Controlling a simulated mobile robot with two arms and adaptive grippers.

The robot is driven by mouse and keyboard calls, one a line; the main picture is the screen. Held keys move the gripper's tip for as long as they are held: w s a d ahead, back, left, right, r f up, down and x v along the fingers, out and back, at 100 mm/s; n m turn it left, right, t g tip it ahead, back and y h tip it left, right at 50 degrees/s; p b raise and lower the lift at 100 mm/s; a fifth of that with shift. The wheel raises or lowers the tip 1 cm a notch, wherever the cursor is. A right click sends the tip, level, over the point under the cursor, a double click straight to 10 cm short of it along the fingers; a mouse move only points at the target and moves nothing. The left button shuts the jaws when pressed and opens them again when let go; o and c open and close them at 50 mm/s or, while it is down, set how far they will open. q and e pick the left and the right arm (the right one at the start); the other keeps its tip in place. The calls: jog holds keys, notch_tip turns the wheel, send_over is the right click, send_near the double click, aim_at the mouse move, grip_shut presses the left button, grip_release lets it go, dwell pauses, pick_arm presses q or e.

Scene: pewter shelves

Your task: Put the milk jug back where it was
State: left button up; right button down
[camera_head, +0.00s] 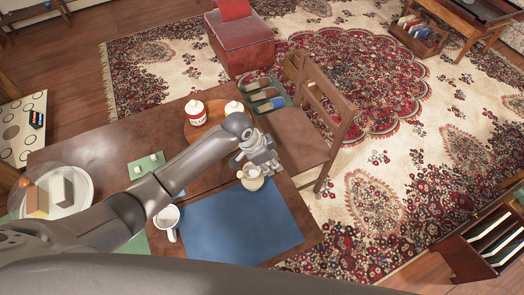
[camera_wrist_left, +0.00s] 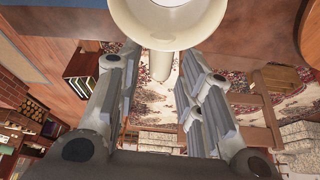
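A small cream jug (camera_head: 251,180), which looks like the milk jug, stands or is held at the back right corner of the blue mat (camera_head: 243,225). My left gripper (camera_head: 262,162) is right behind it. In the left wrist view the jug (camera_wrist_left: 165,22) is at the top centre, with its handle or spout pointing between the fingers. The left fingers (camera_wrist_left: 158,80) are wide apart, with visible gaps on both sides of that part. Whether the jug's base touches the table is hidden. My right gripper is not in view.
A white mug (camera_head: 168,218) stands left of the blue mat. A round wooden tray (camera_head: 205,183) behind my left arm holds a red-and-white bottle (camera_head: 195,112) and a white container (camera_head: 234,107). A white plate (camera_head: 80,203) with blocks is at left. A wooden chair (camera_head: 335,120) stands close behind the table.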

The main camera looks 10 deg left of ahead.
pick_arm(q)
jog(key=v, duration=1)
jog(key=shift+f, duration=0.1)
